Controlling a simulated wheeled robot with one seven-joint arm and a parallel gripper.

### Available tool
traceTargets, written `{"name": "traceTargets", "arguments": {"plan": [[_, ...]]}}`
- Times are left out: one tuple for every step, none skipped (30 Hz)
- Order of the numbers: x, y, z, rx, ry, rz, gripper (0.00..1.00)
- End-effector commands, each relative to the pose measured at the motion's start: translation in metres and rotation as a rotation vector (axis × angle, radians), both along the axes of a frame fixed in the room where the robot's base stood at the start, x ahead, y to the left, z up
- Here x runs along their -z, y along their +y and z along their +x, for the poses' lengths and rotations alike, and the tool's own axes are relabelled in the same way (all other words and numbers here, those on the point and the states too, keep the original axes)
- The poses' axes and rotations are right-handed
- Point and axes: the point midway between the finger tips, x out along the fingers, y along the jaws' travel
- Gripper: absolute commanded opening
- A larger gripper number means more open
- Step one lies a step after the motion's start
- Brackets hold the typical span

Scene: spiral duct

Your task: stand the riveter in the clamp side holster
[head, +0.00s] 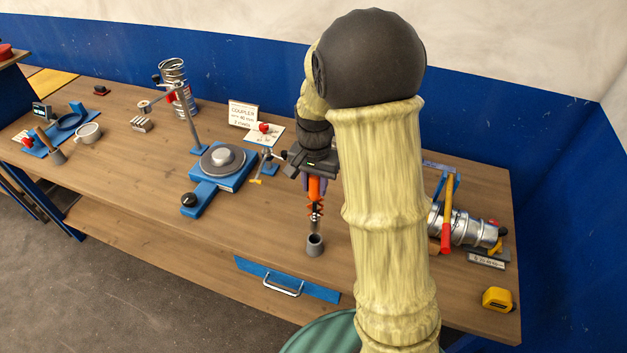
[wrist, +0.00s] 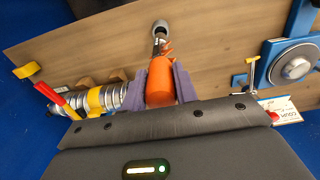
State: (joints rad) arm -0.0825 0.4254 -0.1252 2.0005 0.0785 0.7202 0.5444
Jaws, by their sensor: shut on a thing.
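The riveter (head: 315,189), with an orange body and a thin metal nose, hangs nose down from my gripper (head: 314,178). In the wrist view my gripper (wrist: 160,88) has its purple fingers shut on both sides of the orange riveter (wrist: 160,80). A small grey cup-shaped holster (head: 315,246) stands on the bench directly below the riveter's nose. The holster also shows in the wrist view (wrist: 161,25), right by the nose tip. The nose is at or just above the holster's mouth; I cannot tell if it is inside.
Silver duct (head: 465,228) with red and yellow handles lies at the right, near a yellow tape measure (head: 497,299). A blue turntable (head: 222,165) stands to the left. Bare wood surrounds the holster.

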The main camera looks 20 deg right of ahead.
Motion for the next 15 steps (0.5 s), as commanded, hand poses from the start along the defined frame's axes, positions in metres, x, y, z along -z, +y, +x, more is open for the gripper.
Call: {"name": "traceTargets", "arguments": {"plan": [[0.0058,0.0001,0.0003,0.000,-0.001,-0.001,0.02],[0.0074,0.0004,0.0003,-0.001,-0.001,-0.001,0.02],[0.0093,0.0008,0.0003,-0.002,-0.001,-0.001,0.02],[0.0103,0.0013,0.0004,-0.003,-0.001,-0.001,0.02],[0.0112,0.0015,0.0004,-0.003,0.000,0.000,0.02],[0.0120,0.0016,0.0003,-0.003,0.000,0.000,0.02],[0.0123,0.0020,0.0003,-0.004,0.000,0.000,0.02],[0.0125,0.0023,0.0003,-0.005,0.000,0.000,0.02],[0.0126,0.0025,0.0003,-0.005,-0.001,-0.001,0.02],[0.0125,0.0026,0.0003,-0.006,-0.001,-0.001,0.02],[0.0124,0.0027,0.0004,-0.006,-0.001,-0.001,0.02],[0.0122,0.0027,0.0004,-0.006,-0.001,-0.001,0.02],[0.0121,0.0027,0.0004,-0.006,-0.001,-0.001,0.02],[0.0121,0.0027,0.0004,-0.006,-0.001,-0.001,0.02],[0.0121,0.0027,0.0004,-0.006,-0.001,-0.001,0.02]]}}
